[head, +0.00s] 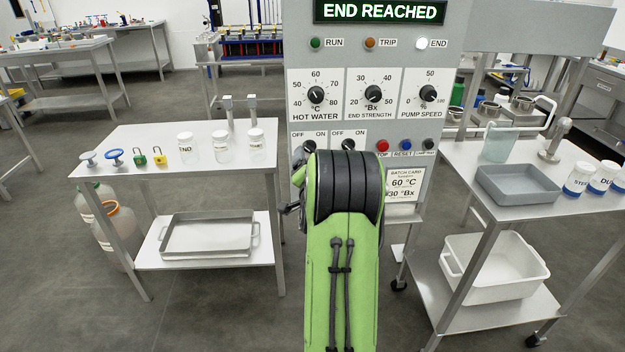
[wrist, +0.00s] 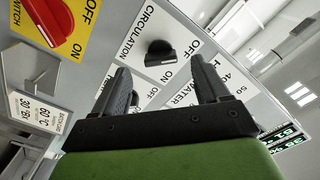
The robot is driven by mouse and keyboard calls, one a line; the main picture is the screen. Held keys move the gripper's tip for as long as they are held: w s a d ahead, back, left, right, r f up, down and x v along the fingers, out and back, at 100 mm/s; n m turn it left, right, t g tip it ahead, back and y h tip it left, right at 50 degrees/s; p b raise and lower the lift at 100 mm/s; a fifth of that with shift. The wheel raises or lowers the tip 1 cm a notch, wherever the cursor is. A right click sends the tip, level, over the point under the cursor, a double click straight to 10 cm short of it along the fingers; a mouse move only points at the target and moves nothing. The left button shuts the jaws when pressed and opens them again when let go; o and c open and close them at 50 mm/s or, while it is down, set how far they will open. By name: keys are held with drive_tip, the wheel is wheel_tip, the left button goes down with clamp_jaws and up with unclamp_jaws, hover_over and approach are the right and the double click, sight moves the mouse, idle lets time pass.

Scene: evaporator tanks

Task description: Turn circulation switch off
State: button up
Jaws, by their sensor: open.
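The circulation switch (wrist: 160,53) is a black knob on a white plate marked CIRCULATION, OFF and ON, in the middle of the wrist view. I cannot tell clearly which mark it points to. My gripper (wrist: 162,72) is open and empty. Its two dark fingers reach toward the panel on either side of the knob in the picture; I see no contact. In the head view my green and black arm covers the gripper and the lower panel. Two black OFF/ON knobs show just above it, with their names hidden.
A red switch (wrist: 50,22) on a yellow plate and a batch card (wrist: 38,115) are close to the left. The panel (head: 335,60) reads END REACHED, with the END lamp lit. Tables with jars (head: 187,146) and a grey tray (head: 517,184) stand either side.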

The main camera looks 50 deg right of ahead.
drive_tip(key=b+v, duration=0.2)
drive_tip(key=v, duration=0.8)
drive_tip(key=shift+s+a+b, duration=0.25)
drive_tip(key=shift+b, duration=0.05)
drive_tip(key=shift+w, duration=0.1)
drive_tip(key=w+a+r+n+y+p, duration=0.3)
drive_tip(key=a+n+y, duration=0.15)
drive_tip(key=a, duration=0.55)
drive_tip(key=w+a+r+n+y+p, duration=0.25)
drive_tip(key=a+n+y, duration=0.2)
drive_tip(key=a, duration=0.45)
drive_tip(key=s+a+r+n+g+y+p, duration=0.3)
drive_tip(key=s+a+n, duration=0.6)
drive_tip(key=s+a, duration=0.7)
drive_tip(key=s+g+y+p, duration=0.1)
drive_tip(key=s+g+p, duration=0.1)
drive_tip(key=g, duration=0.1)
drive_tip(key=shift+s+a+r+n+y, duration=0.2)
drive_tip(key=shift+s+n+y, duration=0.1)
drive_tip(key=shift+s, duration=0.1)
